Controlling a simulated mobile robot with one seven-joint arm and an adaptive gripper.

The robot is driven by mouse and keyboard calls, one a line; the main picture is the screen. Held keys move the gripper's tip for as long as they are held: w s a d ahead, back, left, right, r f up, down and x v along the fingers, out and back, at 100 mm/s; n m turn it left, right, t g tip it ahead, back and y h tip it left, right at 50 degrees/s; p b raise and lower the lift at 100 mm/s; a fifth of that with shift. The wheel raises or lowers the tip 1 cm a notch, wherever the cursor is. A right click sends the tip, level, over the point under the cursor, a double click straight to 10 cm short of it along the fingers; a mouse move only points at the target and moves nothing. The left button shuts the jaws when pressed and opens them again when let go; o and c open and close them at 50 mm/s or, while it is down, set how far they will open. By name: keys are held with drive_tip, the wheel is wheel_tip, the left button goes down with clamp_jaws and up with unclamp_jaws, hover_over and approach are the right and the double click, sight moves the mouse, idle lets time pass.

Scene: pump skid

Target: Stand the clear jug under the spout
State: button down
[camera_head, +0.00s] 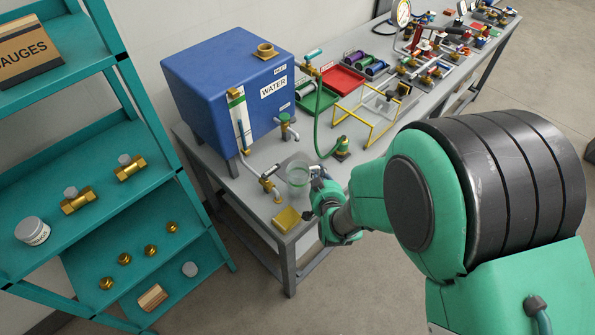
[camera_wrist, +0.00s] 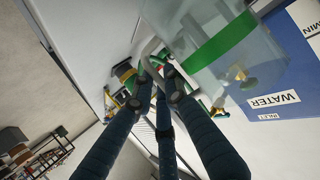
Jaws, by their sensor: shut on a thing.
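The clear jug (camera_head: 297,176), with a green band, is at the near end of the grey bench, in front of the blue water tank. It looks upright. Whether its base touches the bench I cannot tell. My gripper (camera_head: 319,175) is at its right side, shut on its handle. In the wrist view the jug (camera_wrist: 215,38) fills the upper right, and my fingertips (camera_wrist: 163,76) close around the grey handle. A brass tap with a downturned spout (camera_head: 274,188) is just left of the jug. Another tap (camera_head: 287,127) is on the tank's front.
The blue tank (camera_head: 215,85) stands behind the jug. A yellow block (camera_head: 286,219) lies at the bench's near corner. A green hose (camera_head: 317,125) and a yellow frame (camera_head: 365,122) are to the right and behind. A teal shelf (camera_head: 150,180) stands left.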

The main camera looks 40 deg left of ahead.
drive_tip(key=w+a, duration=0.2)
drive_tip(key=w+a+b, duration=0.1)
drive_tip(key=a, duration=0.1)
drive_tip(key=w+a, duration=0.2)
drive_tip(key=a, duration=0.1)
drive_tip(key=shift+w+f, duration=0.35)
drive_tip(key=shift+f, duration=0.05)
drive_tip(key=shift+n+g+y, duration=0.3)
drive_tip(key=shift+n+g, duration=0.3)
drive_tip(key=shift+g, duration=0.1)
drive_tip(key=shift+w+a+r+p, duration=0.25)
drive_tip(key=shift+w+a+r, duration=0.3)
drive_tip(key=shift+w+r, duration=0.15)
drive_tip(key=shift+w+a+r+p, duration=0.25)
drive_tip(key=shift+w+a+r, duration=0.25)
drive_tip(key=shift+w+r, duration=0.15)
drive_tip(key=shift+f+b, duration=0.4)
drive_tip(key=shift+f, duration=2.1)
drive_tip(key=shift+f, duration=0.15)
drive_tip(key=c, duration=1.7)
unclamp_jaws()
drive_tip(key=shift+c, duration=0.2)
